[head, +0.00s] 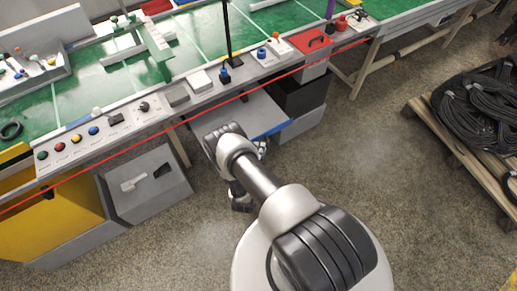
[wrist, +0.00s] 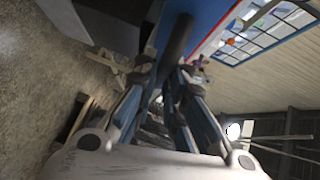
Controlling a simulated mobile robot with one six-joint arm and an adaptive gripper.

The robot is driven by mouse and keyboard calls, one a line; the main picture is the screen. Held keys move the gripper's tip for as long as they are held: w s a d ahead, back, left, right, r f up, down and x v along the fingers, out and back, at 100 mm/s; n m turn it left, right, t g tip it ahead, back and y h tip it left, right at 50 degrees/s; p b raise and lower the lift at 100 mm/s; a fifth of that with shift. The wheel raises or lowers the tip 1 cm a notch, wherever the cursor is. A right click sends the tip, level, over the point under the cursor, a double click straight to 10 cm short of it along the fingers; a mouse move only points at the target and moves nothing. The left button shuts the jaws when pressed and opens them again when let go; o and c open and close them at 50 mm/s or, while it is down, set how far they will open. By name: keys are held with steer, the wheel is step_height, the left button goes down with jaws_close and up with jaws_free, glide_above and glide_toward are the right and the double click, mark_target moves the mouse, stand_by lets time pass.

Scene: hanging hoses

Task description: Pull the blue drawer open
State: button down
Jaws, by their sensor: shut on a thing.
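The blue drawer shows in the head view as a blue front edge (head: 272,131) with a grey flat surface behind it, jutting out from under the green workbench. My arm hides its left part. In the wrist view its blue face (wrist: 199,22) fills the top middle, with a dark bar handle (wrist: 178,42) in front of it. My gripper (wrist: 166,78) is shut on this handle, which runs between its fingers. In the head view my gripper (head: 262,148) is at the drawer's front, mostly hidden by my arm.
The workbench (head: 110,72) carries buttons and small fixtures along its front edge. A yellow cabinet (head: 60,225) and a grey box (head: 150,185) stand left, dark and grey drawers (head: 300,98) right. Coiled black hoses (head: 480,110) lie on a pallet far right. Floor between is clear.

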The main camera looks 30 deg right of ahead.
steer(key=c, duration=1.7)
jaws_free()
steer(key=shift+o, duration=0.2)
steer(key=v, duration=1.2)
